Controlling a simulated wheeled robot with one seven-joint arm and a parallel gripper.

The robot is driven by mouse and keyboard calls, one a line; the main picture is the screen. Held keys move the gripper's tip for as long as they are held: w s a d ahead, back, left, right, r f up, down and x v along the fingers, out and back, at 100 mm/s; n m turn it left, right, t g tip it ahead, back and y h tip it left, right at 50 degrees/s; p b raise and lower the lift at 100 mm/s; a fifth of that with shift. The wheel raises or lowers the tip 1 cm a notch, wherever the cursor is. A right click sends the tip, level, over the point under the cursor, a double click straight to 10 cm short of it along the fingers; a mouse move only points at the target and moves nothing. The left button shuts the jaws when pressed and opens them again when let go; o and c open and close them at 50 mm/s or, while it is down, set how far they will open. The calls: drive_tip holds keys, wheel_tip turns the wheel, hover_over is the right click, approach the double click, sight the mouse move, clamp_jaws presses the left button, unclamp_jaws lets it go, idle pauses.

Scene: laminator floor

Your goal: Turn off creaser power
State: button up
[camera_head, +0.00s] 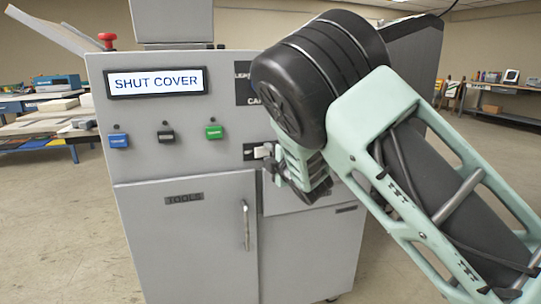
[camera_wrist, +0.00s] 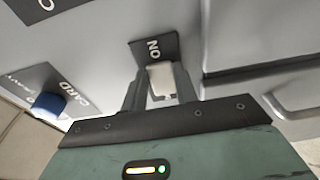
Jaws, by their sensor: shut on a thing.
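The grey machine (camera_head: 185,240) stands ahead with a display (camera_head: 157,83) reading "SHUT COVER". A dark plate (camera_wrist: 153,49) marked "ON" is on its front, with a white switch lever (camera_wrist: 160,80) at the plate's edge. The lever also shows in the head view (camera_head: 263,151), partly covered. My gripper (camera_wrist: 158,98) is shut on the white lever, one finger at each side. It also shows in the head view (camera_head: 270,166), where my arm hides much of the panel's right side. Whether the lever belongs to the creaser cannot be read.
Blue (camera_head: 118,140), black (camera_head: 165,135) and green (camera_head: 214,132) buttons sit on the panel. A blue knob (camera_wrist: 48,104) is left of my gripper in the wrist view. A red button (camera_head: 107,38) tops the machine. A door handle (camera_head: 246,225) projects below. The floor alongside is clear.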

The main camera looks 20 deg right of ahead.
drive_tip(key=shift+s+a+r+m+h+p, duration=0.1)
drive_tip(key=shift+a+m+h+p, duration=0.1)
drive_tip(key=shift+m+h, duration=0.5)
drive_tip(key=shift+s+a+m+h+p, duration=0.15)
drive_tip(key=shift+m+h, duration=0.25)
drive_tip(key=shift+h, duration=0.6)
drive_tip(key=shift+a+m+h+p, duration=0.15)
drive_tip(key=shift+m+h+p, duration=0.45)
drive_tip(key=shift+h, duration=0.5)
drive_tip(key=o, duration=1)
drive_tip(key=s+a, duration=0.1)
drive_tip(key=s, duration=0.4)
drive_tip(key=s+a+p, duration=0.1)
drive_tip(key=s, duration=0.5)
drive_tip(key=s+a, duration=0.1)
drive_tip(key=s, duration=0.5)
drive_tip(key=shift+p, duration=0.4)
